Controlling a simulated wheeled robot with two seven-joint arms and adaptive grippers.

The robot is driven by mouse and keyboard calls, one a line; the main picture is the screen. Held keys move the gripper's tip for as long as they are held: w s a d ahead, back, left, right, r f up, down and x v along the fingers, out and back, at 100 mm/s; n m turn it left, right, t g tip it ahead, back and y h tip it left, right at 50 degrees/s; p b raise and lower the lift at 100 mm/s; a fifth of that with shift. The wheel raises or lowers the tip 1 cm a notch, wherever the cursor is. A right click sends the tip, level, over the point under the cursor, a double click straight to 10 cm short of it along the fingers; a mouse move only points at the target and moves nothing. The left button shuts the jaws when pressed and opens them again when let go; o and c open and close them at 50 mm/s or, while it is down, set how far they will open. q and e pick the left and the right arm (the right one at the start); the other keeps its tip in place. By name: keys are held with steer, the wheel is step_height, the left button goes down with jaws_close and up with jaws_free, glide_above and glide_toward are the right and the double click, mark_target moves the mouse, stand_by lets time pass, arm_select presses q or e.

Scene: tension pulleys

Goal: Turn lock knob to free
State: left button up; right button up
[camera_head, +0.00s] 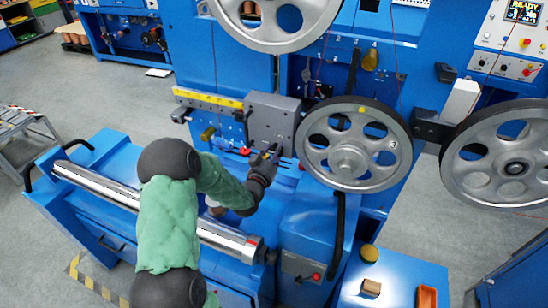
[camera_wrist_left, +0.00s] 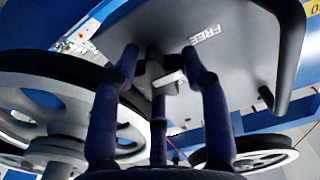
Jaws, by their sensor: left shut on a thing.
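My left gripper (camera_head: 266,160) reaches to the underside of the grey block (camera_head: 273,118) on the machine. In the wrist view, the dark fingers of the left gripper (camera_wrist_left: 160,68) are closed around a small grey lobed lock knob (camera_wrist_left: 156,82) with a pale bar on its face. The word FREE (camera_wrist_left: 205,36) is printed upside down on the grey plate (camera_wrist_left: 255,60) beside the knob. In the head view the knob is mostly hidden by the fingers. My right gripper is not in view.
A large spoked pulley (camera_head: 353,145) stands close to the right of the gripper, with another pulley (camera_head: 278,18) above. A polished roller (camera_head: 115,192) lies behind my left arm. A yellow scale (camera_head: 208,98) runs left of the block. A control panel (camera_head: 512,42) shows READY.

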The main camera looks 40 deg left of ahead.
arm_select(q)
steer(key=shift+s+d+f+n, duration=0.1)
steer(key=shift+d+f+n, duration=0.3)
steer(key=shift+f, duration=0.15)
steer(key=o, duration=1.2)
steer(key=shift+a, duration=0.1)
steer(key=shift+c, duration=0.2)
steer(key=shift+a+r, duration=0.1)
steer(key=shift+r, duration=0.1)
steer(key=v, duration=1.2)
steer(key=shift+r, duration=0.2)
